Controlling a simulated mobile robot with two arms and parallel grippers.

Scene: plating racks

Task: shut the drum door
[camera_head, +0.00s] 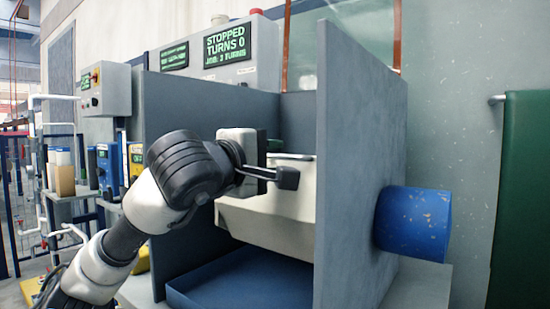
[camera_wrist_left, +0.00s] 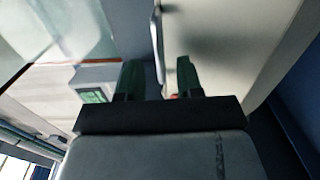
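A cream drum (camera_head: 270,222) sits between grey side panels in the head view; it fills the right of the wrist view (camera_wrist_left: 240,45). A thin grey bar or lip (camera_head: 292,156) runs along its upper edge and shows in the wrist view (camera_wrist_left: 156,42). I cannot tell which part is the door, or whether it is open. My left gripper (camera_head: 287,178) is in front of the drum's upper part, just below the lip. Contact cannot be told. My right gripper is not in view.
The near grey side panel (camera_head: 350,170) stands close right of my left gripper. A blue tray (camera_head: 240,285) lies below the drum. A blue cylinder (camera_head: 412,223) sticks out at right. A green panel (camera_head: 520,200) hangs far right.

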